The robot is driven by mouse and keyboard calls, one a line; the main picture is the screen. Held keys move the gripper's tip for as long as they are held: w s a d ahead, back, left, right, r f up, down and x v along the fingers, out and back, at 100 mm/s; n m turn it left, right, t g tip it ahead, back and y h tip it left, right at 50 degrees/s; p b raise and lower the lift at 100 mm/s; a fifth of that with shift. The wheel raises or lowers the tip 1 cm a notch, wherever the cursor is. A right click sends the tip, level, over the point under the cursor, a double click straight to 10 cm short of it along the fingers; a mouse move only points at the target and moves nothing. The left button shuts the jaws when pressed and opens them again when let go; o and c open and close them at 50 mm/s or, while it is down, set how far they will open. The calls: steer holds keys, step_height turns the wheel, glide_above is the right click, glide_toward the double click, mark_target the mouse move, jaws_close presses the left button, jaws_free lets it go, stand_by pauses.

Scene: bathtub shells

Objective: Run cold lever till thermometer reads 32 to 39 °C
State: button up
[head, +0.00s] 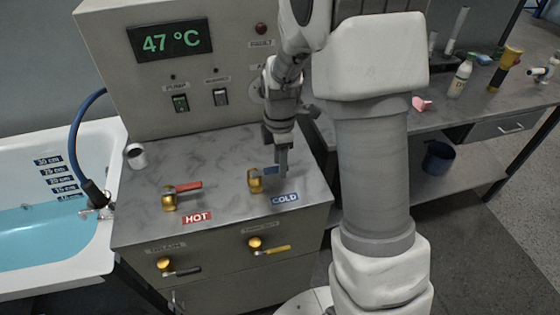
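The thermometer display (170,40) on the upright panel reads 47 °C in green digits. The cold valve (256,184) has a brass body and a blue lever that points right, above the COLD label (285,199). My gripper (281,170) points down at the blue lever, with its fingertips at or just above it. The fingers hide part of the lever, and I cannot tell whether they touch it. The hot valve (170,199) has a red lever (188,186) pointing right, above the HOT label (197,217).
The white bathtub (105,145) at left holds blue water (40,235), with a blue hose (74,130) near it. A white cup (136,156) stands on the counter. A workbench with bottles stands at right.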

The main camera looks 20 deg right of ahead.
jaws_close()
stand_by(1.2)
